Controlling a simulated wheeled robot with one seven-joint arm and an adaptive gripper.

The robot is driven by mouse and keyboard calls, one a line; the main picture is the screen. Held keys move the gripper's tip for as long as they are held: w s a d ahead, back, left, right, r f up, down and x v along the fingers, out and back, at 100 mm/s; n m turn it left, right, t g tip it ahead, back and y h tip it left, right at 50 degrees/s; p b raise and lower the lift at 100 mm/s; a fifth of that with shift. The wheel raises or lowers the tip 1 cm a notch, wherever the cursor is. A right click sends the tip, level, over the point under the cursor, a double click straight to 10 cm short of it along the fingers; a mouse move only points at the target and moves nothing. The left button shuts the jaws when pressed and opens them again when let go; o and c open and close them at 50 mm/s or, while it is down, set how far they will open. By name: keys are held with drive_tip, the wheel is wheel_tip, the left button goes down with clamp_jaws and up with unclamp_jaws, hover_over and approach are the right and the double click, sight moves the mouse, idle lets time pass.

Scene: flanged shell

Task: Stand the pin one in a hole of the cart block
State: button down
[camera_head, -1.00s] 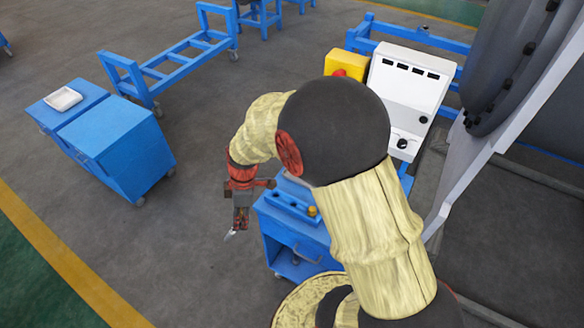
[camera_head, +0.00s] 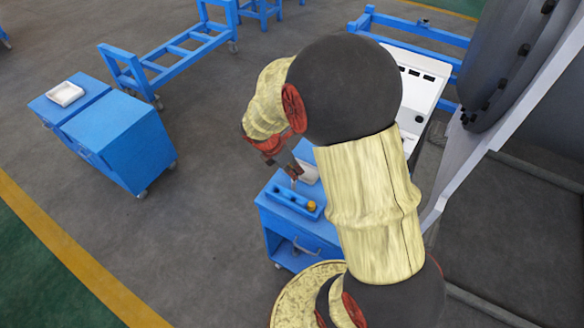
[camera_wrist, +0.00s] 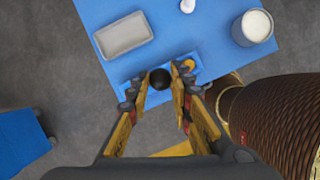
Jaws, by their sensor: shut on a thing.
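My gripper (camera_head: 293,174) hangs over the small blue cart in the head view. In the wrist view my gripper (camera_wrist: 161,80) is closed around the dark round end of pin one (camera_wrist: 160,77). The blue cart block (camera_head: 290,203) lies on the cart top just below the gripper; it also shows behind the fingers in the wrist view (camera_wrist: 158,97). The pin's lower end and the holes near it are hidden or too small to make out, so I cannot tell whether the pin touches the block.
A yellow-orange piece (camera_head: 312,206) sits at the block's right end. A grey tray (camera_wrist: 124,36), a white cup-like container (camera_wrist: 252,27) and a small white object (camera_wrist: 187,5) are on the cart top. A blue cabinet (camera_head: 120,140) stands left; open floor lies between.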

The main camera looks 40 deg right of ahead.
drive_tip(key=shift+r, duration=0.15)
drive_tip(key=shift+f+b, duration=1.55)
drive_tip(key=shift+f, duration=1.4)
drive_tip(key=shift+p, duration=0.65)
drive_tip(key=shift+f+b, duration=1.25)
drive_tip(key=shift+f, duration=0.65)
drive_tip(key=c, duration=1.5)
unclamp_jaws()
drive_tip(key=shift+c, duration=0.2)
drive_tip(key=shift+o, duration=0.2)
drive_tip(key=v, duration=1.2)
